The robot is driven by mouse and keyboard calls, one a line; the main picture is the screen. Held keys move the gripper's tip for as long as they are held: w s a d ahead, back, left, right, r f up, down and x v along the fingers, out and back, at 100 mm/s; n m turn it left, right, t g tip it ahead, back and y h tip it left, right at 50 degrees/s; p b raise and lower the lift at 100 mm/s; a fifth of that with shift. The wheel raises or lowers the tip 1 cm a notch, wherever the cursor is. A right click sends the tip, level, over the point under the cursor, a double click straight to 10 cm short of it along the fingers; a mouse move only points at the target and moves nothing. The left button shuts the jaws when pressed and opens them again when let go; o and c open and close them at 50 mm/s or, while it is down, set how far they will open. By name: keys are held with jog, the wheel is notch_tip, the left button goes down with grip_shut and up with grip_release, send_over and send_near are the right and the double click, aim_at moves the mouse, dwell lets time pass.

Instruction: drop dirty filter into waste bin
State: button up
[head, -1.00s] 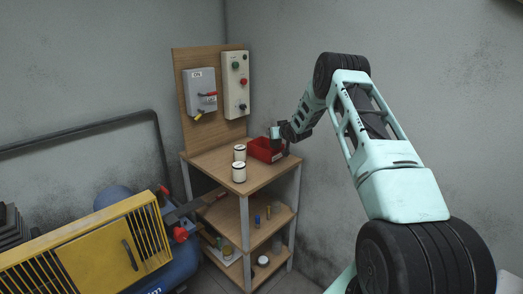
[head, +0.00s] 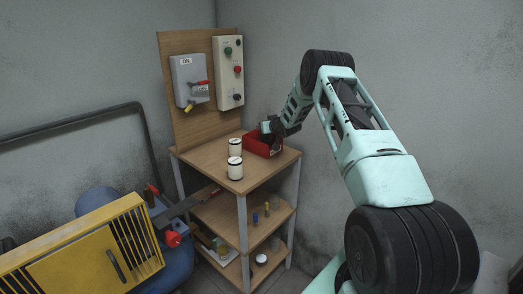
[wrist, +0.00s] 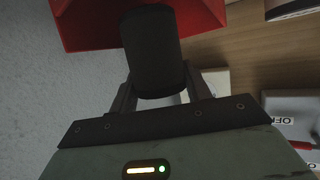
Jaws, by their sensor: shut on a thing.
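My gripper (wrist: 158,92) is shut on a dark cylindrical filter (wrist: 150,45), its fingers on either side of the lower part in the wrist view. The filter overlaps the red waste bin (wrist: 85,25) in that view. In the head view the red waste bin (head: 258,147) stands on the top shelf of a wooden stand, and my gripper (head: 271,132) is at its upper rim. The held filter is hard to make out there. I cannot tell how far the filter is inside the bin.
Two white canisters (head: 235,168) stand on the top shelf (head: 215,158), left of the bin. A wooden board behind carries a grey switch box (head: 190,80) and a control panel (head: 228,72). A yellow-cased compressor (head: 90,245) is at lower left. A wall is behind the bin.

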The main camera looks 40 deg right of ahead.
jog(key=shift+f, duration=0.45)
jog(key=o, duration=1)
jog(key=shift+o, duration=0.2)
jog(key=b+v, duration=0.3)
jog(key=v, duration=1.4)
jog(key=shift+s+a, duration=0.15)
jog(key=shift+s, duration=0.05)
jog(key=shift+r, duration=0.1)
